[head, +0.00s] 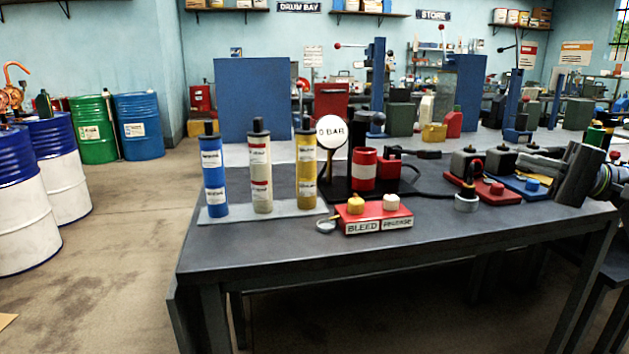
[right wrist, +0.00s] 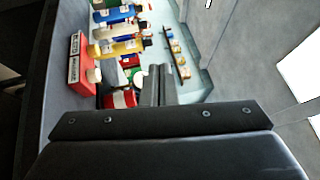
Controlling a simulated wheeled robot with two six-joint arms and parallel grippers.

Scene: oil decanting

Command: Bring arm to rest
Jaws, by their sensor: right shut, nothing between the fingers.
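My right gripper (head: 534,158) comes in from the right edge in the head view, over the right end of the dark workbench (head: 270,255). Its fingers point left, are shut and hold nothing. In the right wrist view the closed fingers (right wrist: 157,84) show as a narrow dark pair in the middle. My left gripper is not in view.
Blue (head: 213,175), grey (head: 260,167) and yellow (head: 306,166) cartridges stand at the bench's left. A red BLEED/RELEASE box (head: 375,215), a round 0 BAR gauge (head: 331,131) and a red-white canister (head: 364,168) stand mid-bench. The front strip is clear.

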